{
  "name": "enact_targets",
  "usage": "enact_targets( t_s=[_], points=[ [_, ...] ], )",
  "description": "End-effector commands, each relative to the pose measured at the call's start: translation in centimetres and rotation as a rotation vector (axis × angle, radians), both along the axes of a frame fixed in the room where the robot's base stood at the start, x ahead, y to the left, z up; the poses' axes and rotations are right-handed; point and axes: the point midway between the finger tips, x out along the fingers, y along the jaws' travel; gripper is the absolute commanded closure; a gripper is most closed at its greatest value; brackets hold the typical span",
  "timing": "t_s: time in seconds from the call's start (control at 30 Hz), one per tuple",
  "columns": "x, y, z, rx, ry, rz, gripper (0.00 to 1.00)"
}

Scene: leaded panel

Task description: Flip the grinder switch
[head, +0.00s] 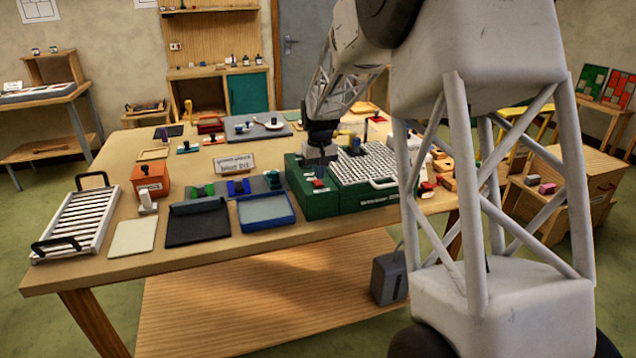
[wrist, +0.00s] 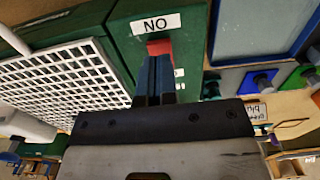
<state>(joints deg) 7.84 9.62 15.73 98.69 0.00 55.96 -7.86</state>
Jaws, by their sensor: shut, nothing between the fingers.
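The grinder is a green box (head: 315,202) with a white grid top (head: 372,164), on the right part of the table. Its red switch (head: 318,183) is on the left part of the box. In the wrist view the red switch (wrist: 159,47) shows beside a white label (wrist: 155,24) whose letters look like "NO" in this view, perhaps "ON" upside down. My gripper (head: 319,176) is shut and empty, right over the switch. In the wrist view its fingertips (wrist: 157,62) overlap the red piece and partly hide it. I cannot tell whether they touch it.
A white rack (head: 75,225) with black handles is at the far left. Green and blue blocks lie behind the trays, near a small sign (head: 234,162).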

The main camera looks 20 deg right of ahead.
Motion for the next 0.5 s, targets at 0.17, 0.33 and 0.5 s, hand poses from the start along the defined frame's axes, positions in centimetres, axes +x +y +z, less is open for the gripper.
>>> enact_targets(
  t_s=[0.17,0.33,0.5],
  points=[
    [0.0,0.0,-0.21,0.0,0.0,0.0,1.0],
    [0.0,0.0,-0.39,0.0,0.0,0.0,1.0],
    [0.01,0.0,-0.56,0.0,0.0,0.0,1.0]
  ],
)
